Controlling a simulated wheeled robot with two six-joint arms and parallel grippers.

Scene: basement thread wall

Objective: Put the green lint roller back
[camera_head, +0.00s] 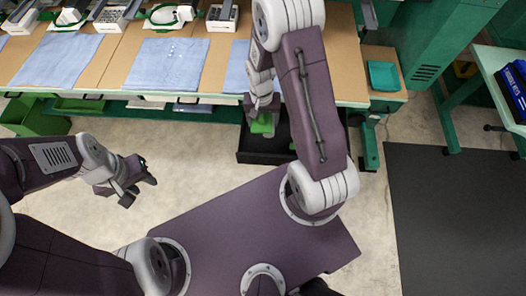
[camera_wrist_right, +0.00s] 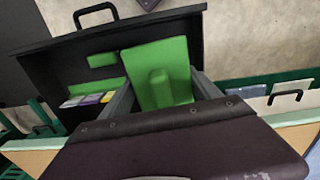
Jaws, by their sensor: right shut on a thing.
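The green lint roller (camera_wrist_right: 160,80) is between the fingers of my right gripper (camera_wrist_right: 163,95) in the right wrist view. It also shows as a small green shape (camera_head: 262,125) under my right gripper (camera_head: 262,106) in the head view. My right gripper is shut on it, over an open black drawer (camera_head: 262,158) below the bench. Whether the roller touches the drawer floor I cannot tell. My left gripper (camera_head: 137,187) is open and empty, above the floor on the left.
In the right wrist view the drawer (camera_wrist_right: 50,68) holds a small green block (camera_wrist_right: 102,59), a green strip and several coloured packets (camera_wrist_right: 86,100). The bench (camera_head: 225,62) with blue cloths (camera_head: 168,64) stands above. A dark mat (camera_head: 450,215) lies on the right.

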